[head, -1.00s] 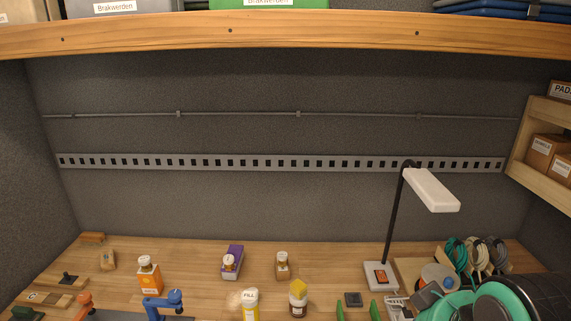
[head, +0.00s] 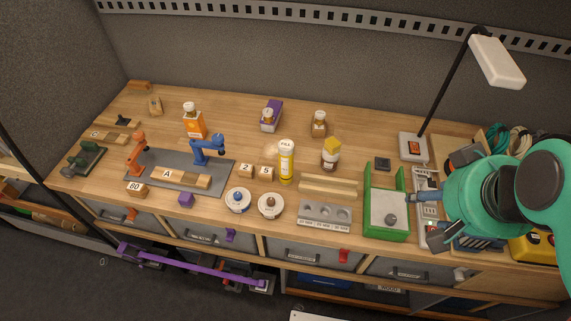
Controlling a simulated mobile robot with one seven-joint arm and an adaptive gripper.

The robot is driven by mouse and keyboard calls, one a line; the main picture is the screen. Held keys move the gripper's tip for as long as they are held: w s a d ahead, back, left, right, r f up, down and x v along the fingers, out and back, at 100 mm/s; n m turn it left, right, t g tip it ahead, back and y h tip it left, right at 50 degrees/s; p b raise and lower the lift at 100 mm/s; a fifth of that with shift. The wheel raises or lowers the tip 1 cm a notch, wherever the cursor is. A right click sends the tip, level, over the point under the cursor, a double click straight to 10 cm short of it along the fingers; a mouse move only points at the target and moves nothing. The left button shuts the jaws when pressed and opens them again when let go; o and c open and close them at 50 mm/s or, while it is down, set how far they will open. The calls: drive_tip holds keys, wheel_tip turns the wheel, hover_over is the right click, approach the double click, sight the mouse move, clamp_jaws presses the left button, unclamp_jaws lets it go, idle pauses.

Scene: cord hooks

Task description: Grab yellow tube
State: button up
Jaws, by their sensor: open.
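The yellow tube (head: 286,165) stands upright on the workbench near its middle, with a white top marked "FILL" and a pale label. My gripper (head: 425,217) is at the right of the head view, at the end of my teal arm. It is open and well to the right of the tube, beyond the green-sided tray. My arm hides part of the gripper and the bench behind it.
Numbered wooden blocks (head: 254,171) stand just left of the tube, and a yellow-capped bottle (head: 331,154) to its right. A green-sided tray (head: 374,231) and a lamp (head: 414,148) stand towards my gripper.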

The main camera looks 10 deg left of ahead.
drive_tip(key=shift+o, duration=0.6)
drive_tip(key=n+g+p, duration=0.2)
drive_tip(key=g+p, duration=0.4)
drive_tip(key=p, duration=0.2)
hover_over(287, 144)
drive_tip(key=f, duration=1.4)
drive_tip(key=shift+d+f, duration=0.35)
drive_tip(key=shift+f, duration=0.05)
drive_tip(key=shift+a+f, duration=0.4)
drive_tip(key=shift+f, duration=0.05)
drive_tip(key=shift+f, duration=0.1)
